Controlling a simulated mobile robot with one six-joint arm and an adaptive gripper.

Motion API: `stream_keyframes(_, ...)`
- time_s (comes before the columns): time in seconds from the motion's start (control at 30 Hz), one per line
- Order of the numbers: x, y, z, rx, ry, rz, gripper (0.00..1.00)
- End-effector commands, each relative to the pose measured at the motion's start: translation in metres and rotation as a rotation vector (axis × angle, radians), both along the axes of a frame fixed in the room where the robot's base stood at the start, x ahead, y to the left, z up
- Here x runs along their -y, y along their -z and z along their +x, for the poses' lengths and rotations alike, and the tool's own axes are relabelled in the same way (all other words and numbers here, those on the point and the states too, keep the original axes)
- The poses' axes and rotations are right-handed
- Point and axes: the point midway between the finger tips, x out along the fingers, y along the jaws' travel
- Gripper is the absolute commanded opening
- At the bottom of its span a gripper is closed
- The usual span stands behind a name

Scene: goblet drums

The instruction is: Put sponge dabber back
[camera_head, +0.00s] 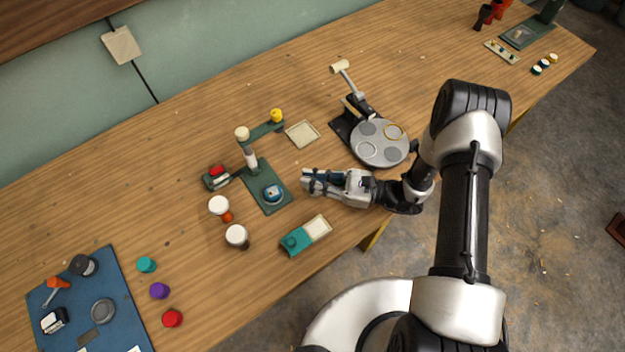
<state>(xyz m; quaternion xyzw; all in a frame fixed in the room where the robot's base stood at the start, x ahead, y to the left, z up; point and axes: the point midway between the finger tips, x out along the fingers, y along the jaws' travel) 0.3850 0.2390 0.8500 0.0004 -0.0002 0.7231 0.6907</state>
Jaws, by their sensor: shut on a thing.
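My gripper (308,182) is over the wooden table, between the green stand and the round grey plate. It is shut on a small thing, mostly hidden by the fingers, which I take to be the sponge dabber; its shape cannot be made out. In front of the gripper lies a small teal tray (305,241) with a pale pad (318,228) at one end and a round teal part (292,241) at the other. The green stand (262,172) carries a blue-and-white piece (273,193) on its base, left of the fingertips.
A round grey plate (370,146) on a dark base stands behind my wrist. Bare table lies front centre.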

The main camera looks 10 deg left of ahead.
Motion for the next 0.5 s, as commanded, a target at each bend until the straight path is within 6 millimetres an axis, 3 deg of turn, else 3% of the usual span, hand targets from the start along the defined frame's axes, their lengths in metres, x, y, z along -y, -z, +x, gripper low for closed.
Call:
stream_keyframes(0.3,0.0000,0.0030,0.0002,0.000,0.000,0.000,0.00)
stream_keyframes(0.33,0.0000,0.0025,0.0002,0.000,0.000,0.000,0.11)
stream_keyframes(0.5,0.0000,0.0019,0.0001,0.000,0.000,-0.001,0.22)
